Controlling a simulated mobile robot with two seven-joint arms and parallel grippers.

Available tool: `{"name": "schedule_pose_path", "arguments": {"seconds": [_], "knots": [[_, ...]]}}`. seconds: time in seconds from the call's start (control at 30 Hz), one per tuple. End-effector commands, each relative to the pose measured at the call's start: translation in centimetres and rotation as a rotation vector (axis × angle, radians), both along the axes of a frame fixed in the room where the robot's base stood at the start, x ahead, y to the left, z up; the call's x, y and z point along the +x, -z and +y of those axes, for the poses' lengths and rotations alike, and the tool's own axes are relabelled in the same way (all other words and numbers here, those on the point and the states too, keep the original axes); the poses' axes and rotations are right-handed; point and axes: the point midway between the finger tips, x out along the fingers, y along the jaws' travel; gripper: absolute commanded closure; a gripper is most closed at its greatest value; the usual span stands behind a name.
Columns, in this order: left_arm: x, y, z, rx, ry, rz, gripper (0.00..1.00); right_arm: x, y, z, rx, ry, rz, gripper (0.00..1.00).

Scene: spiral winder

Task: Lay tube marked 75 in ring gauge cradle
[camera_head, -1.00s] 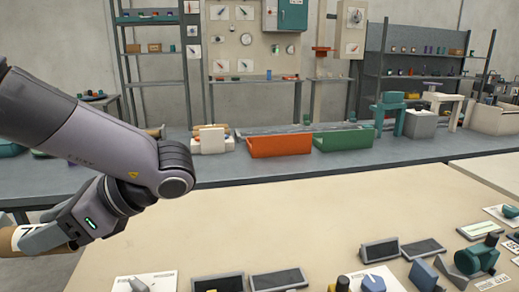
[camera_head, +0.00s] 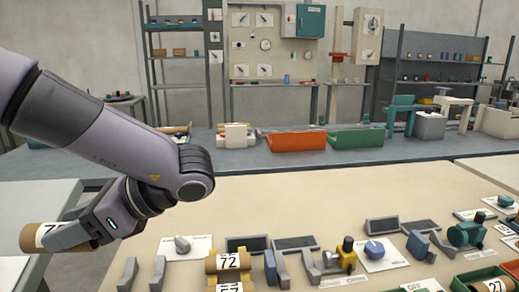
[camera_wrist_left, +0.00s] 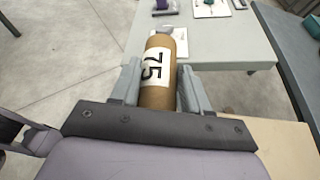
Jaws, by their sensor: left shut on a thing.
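The brown cardboard tube marked 75 (camera_wrist_left: 158,75) lies between the two fingers of my left gripper (camera_wrist_left: 160,90) in the left wrist view. In the head view, my left gripper (camera_head: 68,237) is shut around this tube (camera_head: 36,238), at the left beyond the beige table's edge. The tube is held up in the air, and its label is partly covered there. A pair of empty grey uprights (camera_head: 130,273) stands at the near left of the beige table. I cannot tell which fixture is the ring gauge cradle. My right gripper is not in view.
Tubes, one marked 72 (camera_head: 228,262), lie stacked on the beige table (camera_head: 300,195). Grey supports, a yellow-and-black device (camera_head: 345,253) and a teal device (camera_head: 467,233) stand farther right. A pale side table (camera_head: 35,199) is at the left. The beige table's far middle is clear.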

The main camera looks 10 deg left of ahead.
Motion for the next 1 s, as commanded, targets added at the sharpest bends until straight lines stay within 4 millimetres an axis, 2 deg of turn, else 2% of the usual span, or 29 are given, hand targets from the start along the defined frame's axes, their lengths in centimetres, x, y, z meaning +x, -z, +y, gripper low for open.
{"name": "schedule_pose_path", "arguments": {"seconds": [0.07,0.37,0.53,0.7,0.83,1.0], "knots": [[0.0,0.0,0.0,0.000,0.000,0.000,0.83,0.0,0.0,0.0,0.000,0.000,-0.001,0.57],[2.7,5.9,-2.0,-0.002,0.347,0.009,0.83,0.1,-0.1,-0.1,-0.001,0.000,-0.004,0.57],[3.9,10.3,-4.8,-0.004,0.602,0.010,0.83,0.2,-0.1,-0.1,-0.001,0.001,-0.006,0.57],[4.3,14.0,-8.0,-0.005,0.819,0.009,0.83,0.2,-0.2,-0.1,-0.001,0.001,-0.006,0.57],[4.2,15.7,-9.8,-0.003,0.922,0.004,0.83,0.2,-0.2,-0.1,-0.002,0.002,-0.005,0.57],[4.2,16.4,-10.9,0.001,0.978,-0.001,0.83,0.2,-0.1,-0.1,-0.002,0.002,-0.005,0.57]]}}
